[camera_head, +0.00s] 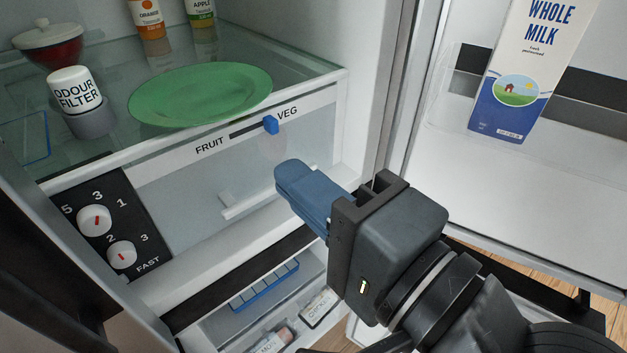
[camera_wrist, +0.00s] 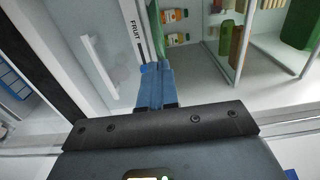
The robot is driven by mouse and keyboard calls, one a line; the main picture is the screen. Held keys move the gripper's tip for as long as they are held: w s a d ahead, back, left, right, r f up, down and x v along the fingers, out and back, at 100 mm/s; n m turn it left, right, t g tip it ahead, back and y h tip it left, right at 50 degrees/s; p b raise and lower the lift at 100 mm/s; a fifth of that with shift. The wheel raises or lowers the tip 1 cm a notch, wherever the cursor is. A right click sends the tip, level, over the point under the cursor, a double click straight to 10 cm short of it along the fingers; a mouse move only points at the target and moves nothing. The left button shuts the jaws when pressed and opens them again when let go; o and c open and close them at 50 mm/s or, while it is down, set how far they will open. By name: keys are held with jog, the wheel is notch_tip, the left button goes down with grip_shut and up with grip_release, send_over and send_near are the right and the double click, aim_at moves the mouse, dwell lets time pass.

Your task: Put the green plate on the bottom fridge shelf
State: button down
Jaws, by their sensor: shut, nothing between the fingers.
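The green plate (camera_head: 203,94) lies flat on the glass fridge shelf (camera_head: 312,66) just above the drawer marked FRUIT and VEG, near the shelf's front edge. In the wrist view a green edge (camera_wrist: 202,20) shows at the top, probably the plate. My gripper (camera_head: 290,178) is shut and empty, in front of the drawer, below and to the right of the plate and apart from it. In the wrist view its blue fingers (camera_wrist: 155,82) are together, close to the blue slider (camera_wrist: 148,68); I cannot tell if they touch it.
On the shelf stand an odour filter jar (camera_head: 79,101), a red bowl with a white lid (camera_head: 48,46) and juice bottles (camera_head: 147,18). The open door at right holds a milk carton (camera_head: 517,75). A dial panel (camera_head: 107,225) is at left. A freezer compartment (camera_head: 235,325) lies below.

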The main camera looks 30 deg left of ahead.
send_near(206, 110)
jog(key=shift+a+r+p, duration=0.35)
jog(key=shift+r+p, duration=0.05)
jog(key=shift+r, duration=0.2)
jog(key=p+x, duration=0.3)
jog(key=x, duration=0.5)
jog(key=shift+w+a+r, duration=0.15)
jog(key=shift+w+a, duration=0.25)
jog(key=shift+a, duration=0.25)
